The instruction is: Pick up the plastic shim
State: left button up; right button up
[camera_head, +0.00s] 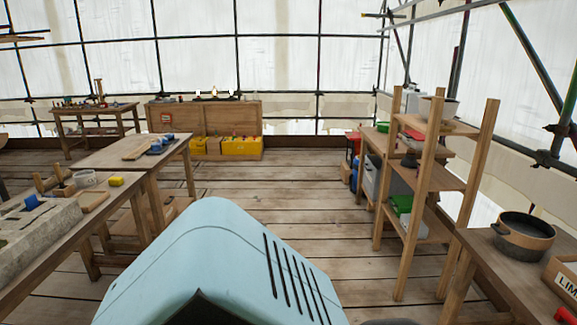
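I cannot make out the plastic shim for certain. A small blue piece (34,201) lies on a grey stone block (40,225) on the left workbench. Several small blue items (158,145) lie on the table behind it. They are too small to identify. Neither of my grippers is in view. A pale blue part of my own body fills the bottom middle of the view.
The left workbench (98,219) also bears a yellow block (117,181) and a white tub (84,179). A wooden shelf rack (439,178) stands right, beside a table with a dark pot (522,236). The plank floor (275,182) between is clear.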

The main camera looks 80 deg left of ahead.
aim_at(31, 201)
jog(key=u, duration=4.2)
jog(key=i+l+z, duration=0.1)
jog(key=i+z, duration=0.15)
jog(key=i, duration=1)
jog(key=i+j+z, duration=0.15)
jog(key=i+z, duration=0.15)
jog(key=i, duration=1)
